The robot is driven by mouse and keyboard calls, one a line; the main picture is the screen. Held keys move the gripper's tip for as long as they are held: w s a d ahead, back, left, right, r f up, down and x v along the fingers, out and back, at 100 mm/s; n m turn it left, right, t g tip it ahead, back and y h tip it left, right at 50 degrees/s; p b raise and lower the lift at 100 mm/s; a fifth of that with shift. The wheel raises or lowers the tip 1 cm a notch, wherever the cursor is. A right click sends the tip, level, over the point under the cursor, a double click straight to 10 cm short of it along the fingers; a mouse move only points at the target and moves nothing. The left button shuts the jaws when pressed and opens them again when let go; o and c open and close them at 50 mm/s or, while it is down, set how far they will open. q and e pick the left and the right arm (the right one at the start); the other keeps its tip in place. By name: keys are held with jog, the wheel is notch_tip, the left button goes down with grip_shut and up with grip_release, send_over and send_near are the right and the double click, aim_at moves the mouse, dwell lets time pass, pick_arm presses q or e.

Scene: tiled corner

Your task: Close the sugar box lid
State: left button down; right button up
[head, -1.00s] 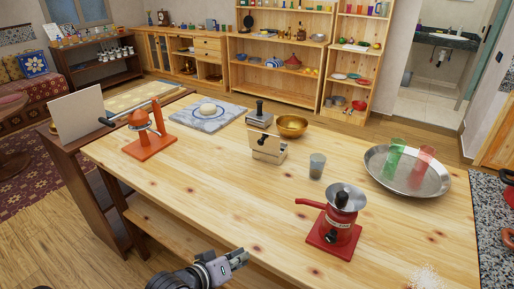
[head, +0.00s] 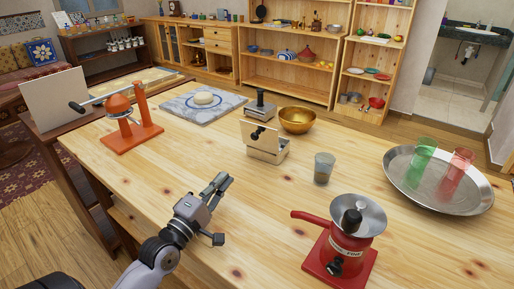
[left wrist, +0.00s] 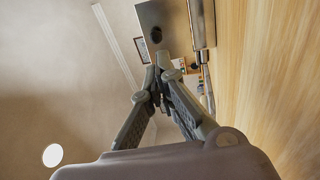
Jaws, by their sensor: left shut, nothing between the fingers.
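The sugar box (head: 267,153) is a small pale box standing on the wooden table. Its lid (head: 252,129) is up, tilted open, with a dark knob on the face toward me. My left gripper (head: 221,184) is over the table to the front left of the box, apart from it. Its fingers are shut and empty. In the left wrist view the lid (left wrist: 178,32) and the box side (left wrist: 203,24) show at the top, beyond the shut fingertips (left wrist: 163,62). My right gripper is not in view.
On the table (head: 250,205) stand a brass bowl (head: 297,122), a glass (head: 323,170), a red grinder (head: 343,245), a round tray (head: 410,185) with green and red glasses, and an orange press (head: 130,132). The table between gripper and box is clear.

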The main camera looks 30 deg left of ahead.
pick_arm(q)
jog(key=p, duration=0.2)
send_near(253, 139)
jog(key=w, duration=0.4)
jog(key=w+r, duration=0.1)
jog(key=w, duration=0.1)
jog(key=shift+w, duration=0.6)
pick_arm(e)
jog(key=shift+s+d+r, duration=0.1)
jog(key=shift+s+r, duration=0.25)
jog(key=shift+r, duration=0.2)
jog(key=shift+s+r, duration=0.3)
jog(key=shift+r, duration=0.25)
pick_arm(q)
jog(key=shift+p, duration=0.3)
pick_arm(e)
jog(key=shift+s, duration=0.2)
